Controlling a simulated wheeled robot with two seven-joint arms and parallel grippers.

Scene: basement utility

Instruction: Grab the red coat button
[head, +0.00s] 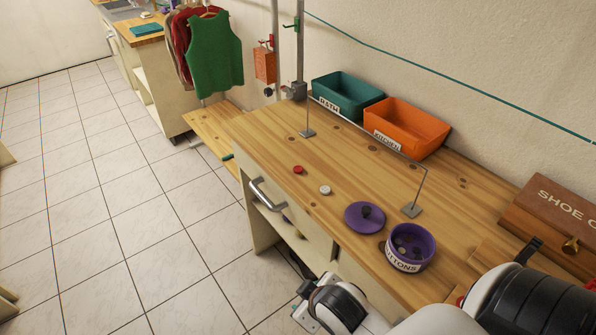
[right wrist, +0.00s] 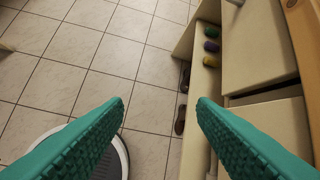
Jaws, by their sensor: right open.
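The red coat button (head: 298,169) lies on the wooden bench top (head: 268,142), near its front edge, in the head view. A white button (head: 325,190) lies just right of and nearer than it. A purple bowl labelled BUTTONS (head: 428,258) holds several dark buttons, and its purple lid (head: 356,225) lies beside it. My right gripper (right wrist: 160,105) shows in its wrist view with two teal fingers wide apart and nothing between them. It is out over the floor beside the bench front, away from the red button. The left gripper is not in view.
A thin wire frame (head: 427,185) stands on the bench behind the buttons. Teal (head: 343,95) and orange (head: 406,128) bins stand along the wall; a wooden shoe box (head: 552,205) is at right. A drawer handle (head: 266,194) projects at the bench front. Tiled floor left is clear.

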